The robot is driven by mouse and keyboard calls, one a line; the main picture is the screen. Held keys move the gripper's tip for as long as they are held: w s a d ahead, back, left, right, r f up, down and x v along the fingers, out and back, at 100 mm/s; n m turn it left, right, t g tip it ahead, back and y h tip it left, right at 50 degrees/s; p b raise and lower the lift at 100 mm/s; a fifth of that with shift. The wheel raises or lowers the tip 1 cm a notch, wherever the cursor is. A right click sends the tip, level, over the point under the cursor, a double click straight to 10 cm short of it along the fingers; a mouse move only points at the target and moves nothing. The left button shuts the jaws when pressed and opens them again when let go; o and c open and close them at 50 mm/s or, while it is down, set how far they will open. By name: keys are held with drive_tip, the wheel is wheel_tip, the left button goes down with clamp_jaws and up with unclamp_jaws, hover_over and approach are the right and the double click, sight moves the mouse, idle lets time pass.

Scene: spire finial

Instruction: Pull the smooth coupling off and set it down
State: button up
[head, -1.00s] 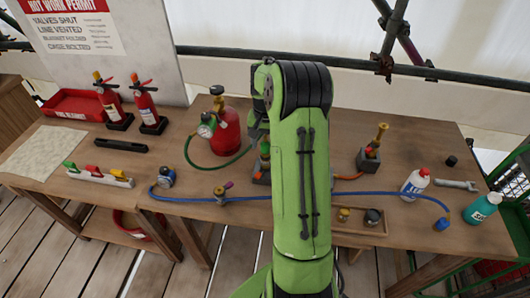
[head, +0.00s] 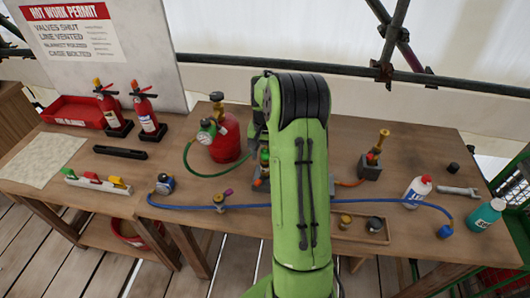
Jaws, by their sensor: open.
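My green arm covers the middle of the bench, and my gripper is hidden behind it. A fitting with a green and orange top (head: 264,160) shows partly at the arm's left edge, on a grey base. An orange hose (head: 350,183) runs from behind the arm to a brass fitting (head: 379,145) on a dark block. In a shallow wooden tray (head: 380,238) sit a brass piece (head: 345,221) and a dark round piece (head: 375,224). I cannot tell which piece is the smooth coupling; it may be hidden by the arm.
A red gas cylinder (head: 226,142) with a gauge and green hose stands left of the arm. A blue hose (head: 185,207) crosses the bench front. Two extinguishers (head: 147,117) stand at left. A white bottle (head: 416,191), wrench (head: 458,191) and teal bottle (head: 485,214) are at right.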

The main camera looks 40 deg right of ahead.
sight(266, 148)
idle(0.4)
clamp_jaws()
drive_tip(key=shift+r, duration=0.1)
drive_tip(key=shift+r+p, duration=2.55)
drive_tip(key=shift+r, duration=0.4)
